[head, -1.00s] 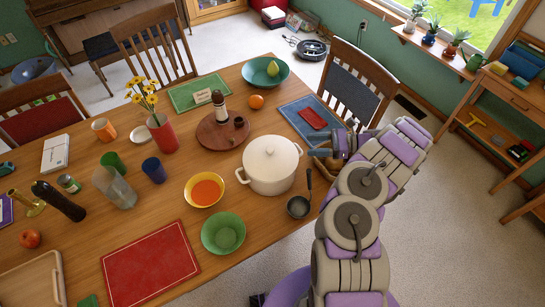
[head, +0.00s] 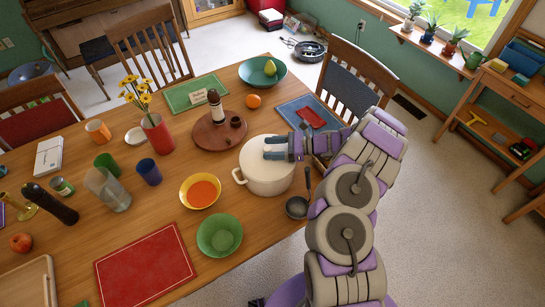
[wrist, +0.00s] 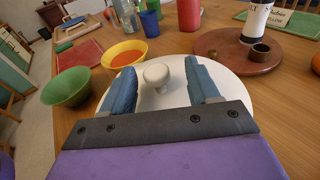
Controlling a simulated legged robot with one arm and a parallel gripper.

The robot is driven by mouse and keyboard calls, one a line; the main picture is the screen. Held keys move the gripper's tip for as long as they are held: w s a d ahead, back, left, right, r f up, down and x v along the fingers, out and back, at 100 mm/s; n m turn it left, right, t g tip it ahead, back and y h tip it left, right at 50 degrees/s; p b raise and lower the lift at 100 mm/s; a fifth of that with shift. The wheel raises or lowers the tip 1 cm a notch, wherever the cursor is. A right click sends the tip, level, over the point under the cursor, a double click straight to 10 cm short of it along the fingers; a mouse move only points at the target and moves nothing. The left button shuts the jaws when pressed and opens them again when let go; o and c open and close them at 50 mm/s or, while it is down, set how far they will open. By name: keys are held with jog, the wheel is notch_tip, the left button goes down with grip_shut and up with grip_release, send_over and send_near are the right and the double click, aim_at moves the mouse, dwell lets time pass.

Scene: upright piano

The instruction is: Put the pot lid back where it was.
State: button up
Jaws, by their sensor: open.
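The white pot (head: 262,182) stands on the wooden table near its right edge. Its white lid (head: 258,152) lies on top of the pot; the lid's pale round knob is hidden behind my gripper in the head view. My gripper (head: 276,147) is over the lid with its blue fingers pointing left. In the wrist view my gripper (wrist: 160,85) is open, and the lid knob (wrist: 156,75) lies between the two fingers, apart from both. The lid (wrist: 228,88) spreads white around the knob.
A ladle (head: 298,205) lies right of the pot. A yellow bowl (head: 185,190) of orange soup and a green bowl (head: 220,246) are to its left and front. A round wooden board (head: 200,138) with a bottle (head: 215,105) is behind it.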

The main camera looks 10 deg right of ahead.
aim_at(269, 149)
jog(key=a, duration=0.3)
jog(key=shift+a, duration=0.25)
jog(key=d, duration=0.3)
jog(key=c, duration=0.5)
jog(key=shift+c, duration=0.8)
jog(key=shift+x, duration=1.05)
grip_shut()
